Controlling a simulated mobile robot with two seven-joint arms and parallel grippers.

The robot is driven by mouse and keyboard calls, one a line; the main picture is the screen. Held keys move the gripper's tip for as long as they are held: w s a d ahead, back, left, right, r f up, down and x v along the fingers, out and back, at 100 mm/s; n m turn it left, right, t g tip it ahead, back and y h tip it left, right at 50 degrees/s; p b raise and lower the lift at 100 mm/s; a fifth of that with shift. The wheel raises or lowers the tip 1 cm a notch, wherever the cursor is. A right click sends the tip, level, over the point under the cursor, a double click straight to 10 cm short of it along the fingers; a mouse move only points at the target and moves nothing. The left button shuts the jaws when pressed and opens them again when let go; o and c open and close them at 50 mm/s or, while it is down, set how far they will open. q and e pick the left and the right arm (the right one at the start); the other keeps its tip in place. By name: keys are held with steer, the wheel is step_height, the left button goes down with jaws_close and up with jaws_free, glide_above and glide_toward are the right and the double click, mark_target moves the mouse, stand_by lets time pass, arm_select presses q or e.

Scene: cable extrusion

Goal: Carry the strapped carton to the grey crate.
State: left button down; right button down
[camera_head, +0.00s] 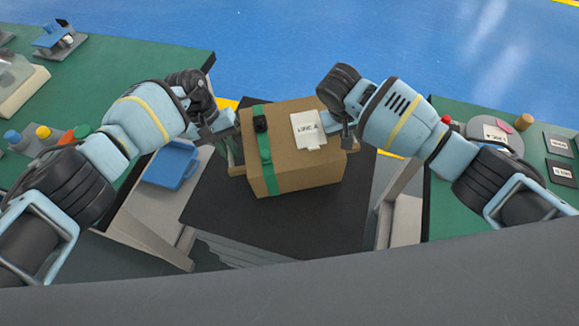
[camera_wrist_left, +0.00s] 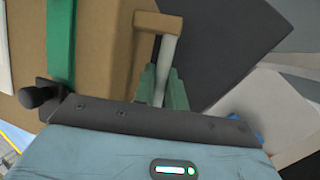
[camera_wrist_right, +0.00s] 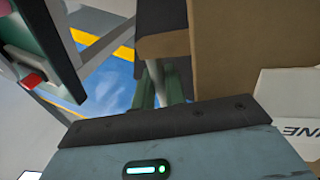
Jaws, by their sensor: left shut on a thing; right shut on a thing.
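The strapped carton (camera_head: 300,172) is a brown box with a green strap (camera_head: 265,150), a black buckle and a white label (camera_head: 308,130). It is in the middle of the head view, over a black surface; I cannot tell whether it touches it. My left gripper (camera_head: 222,130) is shut on the pale bar of the carton's left-side handle, seen in the left wrist view (camera_wrist_left: 168,55). My right gripper (camera_head: 341,122) is shut on the right-side handle, whose bar shows in the right wrist view (camera_wrist_right: 156,75). No grey crate can be made out.
The black top (camera_head: 212,200) lies between two green-topped benches, left (camera_head: 120,70) and right (camera_head: 445,195). A blue tray (camera_head: 172,165) is near the left bench. Small parts and labelled plates stand on the benches. Blue floor (camera_head: 290,40) is open beyond.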

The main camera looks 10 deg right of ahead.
arm_select(q)
steer(key=shift+f, duration=0.65)
arm_select(e)
steer(key=shift+f, duration=0.6)
arm_select(q)
steer(key=c, duration=1.4)
jaws_free()
steer(key=shift+c, duration=0.2)
arm_select(e)
steer(key=c, duration=1.4)
jaws_free()
steer(key=shift+f, duration=0.1)
steer(key=shift+c, duration=0.2)
arm_select(q)
steer(key=shift+f, duration=0.1)
arm_select(e)
steer(key=shift+s, duration=0.1)
arm_select(q)
steer(key=v, duration=0.8)
steer(key=shift+s+d, duration=0.1)
arm_select(e)
steer(key=v, duration=1.2)
